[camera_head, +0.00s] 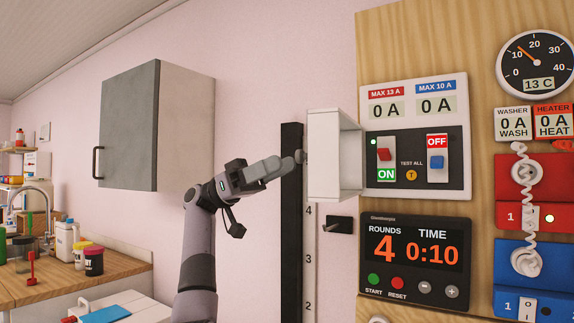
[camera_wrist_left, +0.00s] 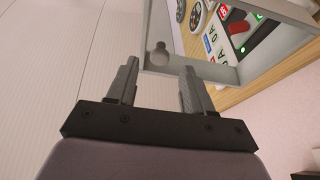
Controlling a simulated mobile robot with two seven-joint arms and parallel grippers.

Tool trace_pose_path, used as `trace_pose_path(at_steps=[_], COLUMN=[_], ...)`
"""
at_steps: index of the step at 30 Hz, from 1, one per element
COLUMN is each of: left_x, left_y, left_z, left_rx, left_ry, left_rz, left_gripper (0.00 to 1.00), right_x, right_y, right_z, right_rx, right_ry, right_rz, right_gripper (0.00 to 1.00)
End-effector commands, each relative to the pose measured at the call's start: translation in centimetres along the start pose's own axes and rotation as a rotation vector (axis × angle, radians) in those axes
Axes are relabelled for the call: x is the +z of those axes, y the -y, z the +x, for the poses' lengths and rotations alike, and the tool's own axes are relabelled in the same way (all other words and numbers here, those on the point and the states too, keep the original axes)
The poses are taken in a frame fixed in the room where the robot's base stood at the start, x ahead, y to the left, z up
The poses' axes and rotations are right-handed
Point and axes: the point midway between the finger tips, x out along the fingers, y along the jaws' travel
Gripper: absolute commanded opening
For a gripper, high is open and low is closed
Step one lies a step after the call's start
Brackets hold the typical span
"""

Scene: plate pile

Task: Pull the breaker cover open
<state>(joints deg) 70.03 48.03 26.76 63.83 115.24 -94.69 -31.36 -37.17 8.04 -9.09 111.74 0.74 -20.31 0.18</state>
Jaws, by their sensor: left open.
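The breaker cover (camera_head: 335,155) is a white box-like lid hinged at the left side of the breaker panel (camera_head: 455,95). It stands swung outward to the left, and the red and blue switches show uncovered. Its small round knob (camera_head: 299,157) faces left. In the left wrist view the cover (camera_wrist_left: 205,70) shows as a pale frame with its knob (camera_wrist_left: 158,55). My left gripper (camera_head: 283,164) is open beside the knob. In the wrist view its fingertips (camera_wrist_left: 158,68) lie either side of the knob's line, with the knob just past them; contact cannot be told.
A black vertical strip with a numbered scale (camera_head: 292,230) runs behind the gripper. Below the cover are a dark peg (camera_head: 338,225) and a timer box (camera_head: 415,257). A grey wall cabinet (camera_head: 130,127) hangs at left above a wooden counter (camera_head: 115,265).

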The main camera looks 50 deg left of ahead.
Motion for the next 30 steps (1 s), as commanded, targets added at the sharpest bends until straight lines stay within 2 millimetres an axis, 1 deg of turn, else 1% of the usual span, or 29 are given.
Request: trace_pose_path(at_steps=[1, 3, 6, 9, 15, 27, 29, 30], left_x=[0.1, 0.0, 0.0, 0.0, 0.0, 0.0, 0.2, 0.7], left_y=[0.0, 0.0, 0.0, 0.0, 0.0, 0.0, 0.1, 0.3], left_z=[-1.1, -2.1, -3.2, -3.9, -4.0, -4.0, -3.9, -3.7], left_rx=[-0.002, -0.001, -0.001, 0.001, 0.002, 0.001, -0.002, -0.008], left_ry=[-0.002, -0.002, -0.001, -0.001, 0.0, 0.0, 0.006, 0.019], left_rz=[0.0, -0.001, 0.001, 0.0, 0.0, 0.0, -0.004, -0.013], left_gripper=[0.51, 0.51, 0.51, 0.51, 0.51, 0.51, 0.51, 0.51], right_x=[0.3, 0.3, 0.3, 0.1, -0.1, 0.1, 0.2, 0.2], right_y=[0.0, 0.1, 0.1, 0.1, 0.2, 0.2, 0.2, 0.2], right_z=[0.2, 0.2, 0.2, 0.2, 0.2, 0.2, 0.2, 0.2], right_rx=[-0.001, -0.001, -0.003, -0.003, -0.004, -0.005, -0.005, -0.005], right_ry=[0.002, 0.002, 0.001, -0.001, -0.005, -0.001, 0.001, 0.003], right_rz=[0.001, 0.003, 0.004, 0.005, 0.005, 0.004, 0.004, 0.004], right_gripper=[0.0, 0.0, 0.0, 0.0, 0.0, 0.0, 0.0, 0.0])
